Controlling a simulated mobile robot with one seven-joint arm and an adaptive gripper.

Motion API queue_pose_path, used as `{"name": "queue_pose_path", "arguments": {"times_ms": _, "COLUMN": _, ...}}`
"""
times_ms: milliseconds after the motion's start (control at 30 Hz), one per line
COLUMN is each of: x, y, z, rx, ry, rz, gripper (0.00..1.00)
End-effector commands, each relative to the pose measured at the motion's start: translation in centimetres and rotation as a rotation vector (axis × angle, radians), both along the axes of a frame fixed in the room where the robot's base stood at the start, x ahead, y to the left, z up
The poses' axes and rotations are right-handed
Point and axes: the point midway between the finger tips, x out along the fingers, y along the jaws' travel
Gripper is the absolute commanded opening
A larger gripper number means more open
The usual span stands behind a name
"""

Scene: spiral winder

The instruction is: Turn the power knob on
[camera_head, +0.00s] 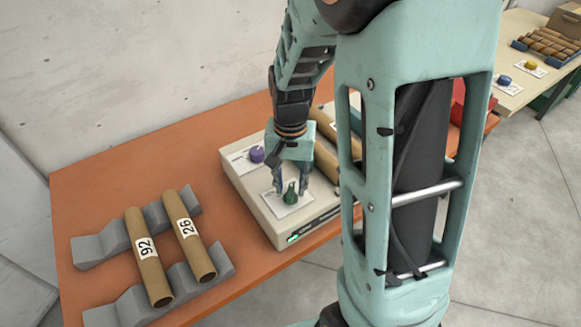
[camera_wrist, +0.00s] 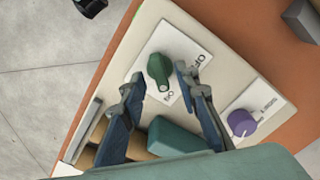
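The green power knob (camera_head: 291,196) stands on a white label on top of the beige control box (camera_head: 262,208). In the wrist view the knob (camera_wrist: 159,68) has a pale mark at its lower end, near small print that seems to read ON; OFF is printed to its right. My gripper (camera_head: 290,185) is over the knob, pointing down. In the wrist view its fingers (camera_wrist: 160,76) are apart, one on each side of the knob. A gap shows on both sides, though contact is hard to judge. A green light (camera_head: 294,238) shows on the box's front.
A purple knob (camera_head: 257,154) sits on its own label farther back on the box. Two cardboard tubes marked 92 (camera_head: 148,258) and 26 (camera_head: 190,236) lie on grey cradles at left. More tubes lie behind the box. The orange table (camera_head: 100,190) has bare space at left.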

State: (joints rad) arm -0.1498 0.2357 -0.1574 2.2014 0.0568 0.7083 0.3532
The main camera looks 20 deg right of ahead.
Motion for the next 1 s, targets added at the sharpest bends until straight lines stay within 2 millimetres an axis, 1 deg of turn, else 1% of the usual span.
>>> {"name": "queue_pose_path", "arguments": {"times_ms": 300, "x": 0.1, "y": 0.0, "z": 6.7, "rx": 0.0, "ry": -0.007, "rz": -0.001, "gripper": 0.29}}
{"name": "queue_pose_path", "arguments": {"times_ms": 400, "x": 0.1, "y": 0.0, "z": 8.5, "rx": 0.0, "ry": -0.007, "rz": -0.001, "gripper": 0.29}}
{"name": "queue_pose_path", "arguments": {"times_ms": 500, "x": 0.1, "y": 0.0, "z": 9.8, "rx": 0.0, "ry": -0.004, "rz": -0.001, "gripper": 0.29}}
{"name": "queue_pose_path", "arguments": {"times_ms": 600, "x": 0.0, "y": 0.0, "z": 10.5, "rx": 0.0, "ry": -0.002, "rz": -0.001, "gripper": 0.29}}
{"name": "queue_pose_path", "arguments": {"times_ms": 700, "x": 0.0, "y": 0.0, "z": 10.8, "rx": 0.0, "ry": -0.002, "rz": -0.001, "gripper": 0.29}}
{"name": "queue_pose_path", "arguments": {"times_ms": 1000, "x": 0.0, "y": 0.0, "z": 10.8, "rx": -0.001, "ry": -0.002, "rz": -0.001, "gripper": 0.29}}
